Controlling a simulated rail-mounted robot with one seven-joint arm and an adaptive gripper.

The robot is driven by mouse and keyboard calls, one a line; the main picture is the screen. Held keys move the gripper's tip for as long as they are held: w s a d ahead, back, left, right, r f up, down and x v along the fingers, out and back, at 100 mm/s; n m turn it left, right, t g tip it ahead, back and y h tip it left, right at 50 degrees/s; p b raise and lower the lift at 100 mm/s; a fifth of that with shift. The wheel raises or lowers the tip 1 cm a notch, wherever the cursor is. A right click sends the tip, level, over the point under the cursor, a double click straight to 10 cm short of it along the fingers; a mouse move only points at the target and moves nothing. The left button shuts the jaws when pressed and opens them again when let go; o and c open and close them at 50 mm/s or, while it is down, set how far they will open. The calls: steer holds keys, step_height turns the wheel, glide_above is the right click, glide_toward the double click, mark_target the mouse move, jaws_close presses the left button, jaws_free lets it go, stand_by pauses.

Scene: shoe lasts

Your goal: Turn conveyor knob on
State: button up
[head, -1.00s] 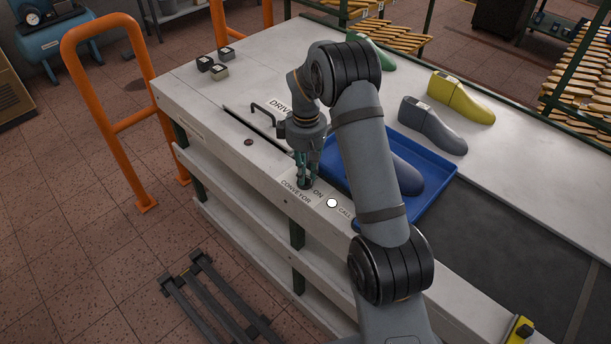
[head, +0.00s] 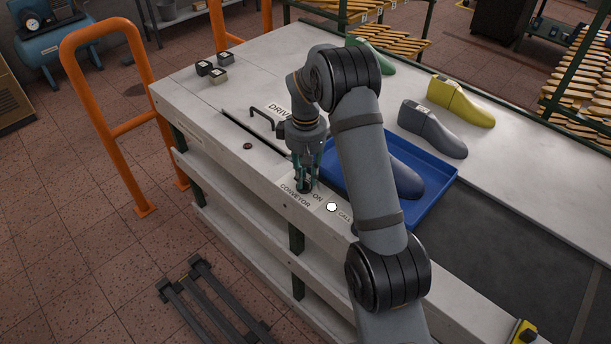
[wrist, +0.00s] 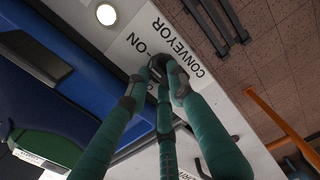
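The conveyor knob (head: 304,187) is a small dark knob on the white bench top, beside the printed words CONVEYOR and ON. In the wrist view the knob (wrist: 160,66) is mostly covered by fingertips. My gripper (head: 306,182) points down over the knob, its green fingers reaching to it. In the wrist view my gripper (wrist: 165,76) has its fingertips drawn together around the knob and seems to touch it. The knob's pointer is hidden, so its setting cannot be read.
A white round CALL button (head: 331,207) is just right of the knob. A blue tray (head: 440,205) holding a grey-blue shoe last (head: 405,180) lies close behind my arm.

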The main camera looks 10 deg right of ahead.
steer(key=o, duration=0.4)
steer(key=shift+c, duration=0.2)
step_height(320, 180, up, 12)
stand_by(0.4)
stand_by(0.3)
step_height(320, 180, down, 12)
steer(key=shift+f, duration=0.1)
stand_by(0.4)
stand_by(0.3)
